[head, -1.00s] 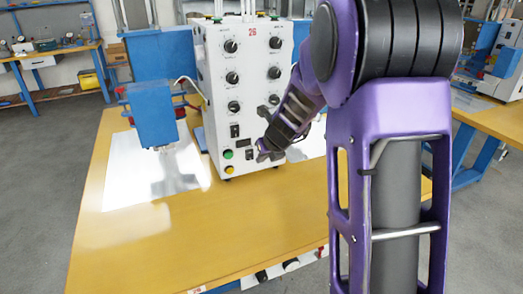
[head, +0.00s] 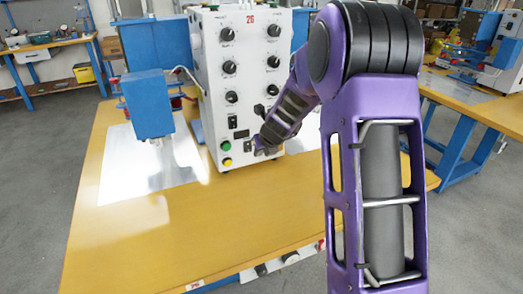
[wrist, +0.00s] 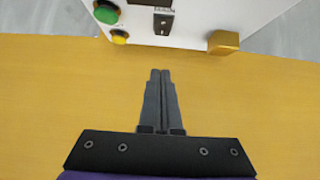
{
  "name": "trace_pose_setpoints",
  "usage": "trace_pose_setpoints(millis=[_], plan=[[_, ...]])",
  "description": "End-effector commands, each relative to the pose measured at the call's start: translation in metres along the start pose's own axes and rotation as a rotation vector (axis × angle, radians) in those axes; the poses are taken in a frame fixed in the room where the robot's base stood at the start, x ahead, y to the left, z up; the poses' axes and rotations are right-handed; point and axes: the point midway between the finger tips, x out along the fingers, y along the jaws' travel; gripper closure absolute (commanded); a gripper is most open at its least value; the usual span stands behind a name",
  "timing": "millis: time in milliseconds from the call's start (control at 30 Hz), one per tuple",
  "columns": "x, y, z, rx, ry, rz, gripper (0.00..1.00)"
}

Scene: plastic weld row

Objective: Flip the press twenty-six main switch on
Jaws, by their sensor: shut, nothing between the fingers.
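The white press box (head: 250,90) bears a red 26 and stands on the yellow table. A small black switch (head: 248,147) sits low on its front, right of a green button (head: 226,145) and a yellow button (head: 228,162). The wrist view shows that switch (wrist: 163,22) on a dark plate under a small label too small to read. My gripper (head: 258,150) is shut and empty, just right of the switch in the head view. In the wrist view my gripper (wrist: 160,71) points at the panel, its tips below the switch with a visible gap. The switch's position is unclear.
A blue press head (head: 148,105) stands left of the box over a shiny plate (head: 120,165). Several black knobs (head: 229,67) cover the panel above. A gold block (wrist: 223,42) is at the panel's lower edge. The table front (head: 190,235) is clear.

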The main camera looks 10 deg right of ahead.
Motion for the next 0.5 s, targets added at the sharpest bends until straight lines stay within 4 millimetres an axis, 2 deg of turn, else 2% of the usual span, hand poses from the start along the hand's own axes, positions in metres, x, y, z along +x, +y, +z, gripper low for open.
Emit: trace_pose_setpoints(millis=[33,200,300,500], plan=[[0.014,0.0,-0.002,-0.001,0.002,0.0,1.0],[0.046,0.001,0.003,-0.002,-0.001,0.001,1.0],[0.055,0.001,0.015,-0.003,-0.002,0.0,1.0],[0.066,0.0,0.026,-0.001,-0.001,0.0,1.0]])
